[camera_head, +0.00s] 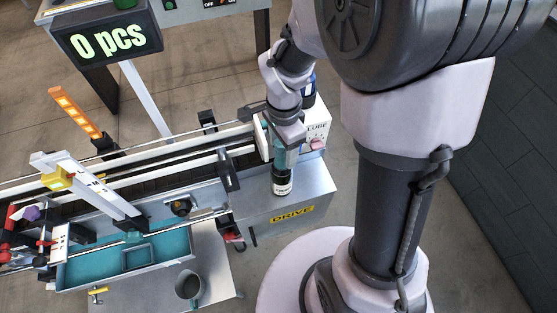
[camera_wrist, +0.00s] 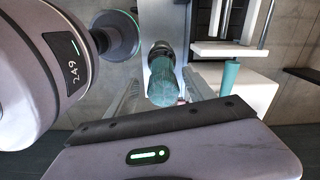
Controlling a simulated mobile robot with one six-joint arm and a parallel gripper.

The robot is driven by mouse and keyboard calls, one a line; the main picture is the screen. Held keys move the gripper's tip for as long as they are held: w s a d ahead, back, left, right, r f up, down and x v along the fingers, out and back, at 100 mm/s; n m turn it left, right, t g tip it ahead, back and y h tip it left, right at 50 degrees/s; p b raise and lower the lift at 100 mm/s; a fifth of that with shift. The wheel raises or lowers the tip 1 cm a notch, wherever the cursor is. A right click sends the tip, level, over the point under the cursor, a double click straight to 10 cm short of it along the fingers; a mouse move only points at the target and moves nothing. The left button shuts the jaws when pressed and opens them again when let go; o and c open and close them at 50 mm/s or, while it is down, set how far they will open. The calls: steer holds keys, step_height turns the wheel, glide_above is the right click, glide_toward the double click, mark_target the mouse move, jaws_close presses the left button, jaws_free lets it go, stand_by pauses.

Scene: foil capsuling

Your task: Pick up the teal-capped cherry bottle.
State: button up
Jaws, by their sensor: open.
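The teal-capped bottle (camera_head: 282,181) stands upright on the grey drive housing in the head view. Its lower body is dark with a pale label band, and its upper part is teal. My gripper (camera_head: 286,150) is at the bottle's upper part and partly hides it. In the wrist view the teal top (camera_wrist: 162,82) appears between the two pale fingers of my gripper (camera_wrist: 160,98). The fingers are open, with one on each side of the bottle. I cannot tell whether either finger touches it.
The drive housing (camera_head: 310,201) ends the conveyor (camera_head: 130,178). A white lube box (camera_head: 317,122) stands close behind my gripper. A black guide bracket (camera_head: 228,170) is just left of the bottle. A teal-lined tray (camera_head: 95,268) and a mug (camera_head: 189,287) are at lower left.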

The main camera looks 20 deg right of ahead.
mark_target(282, 169)
steer(key=f, duration=0.4)
steer(key=shift+w+b, duration=0.25)
steer(key=shift+b, duration=0.05)
steer(key=shift+s+r, duration=0.1)
steer(key=shift+r, duration=0.05)
jaws_close()
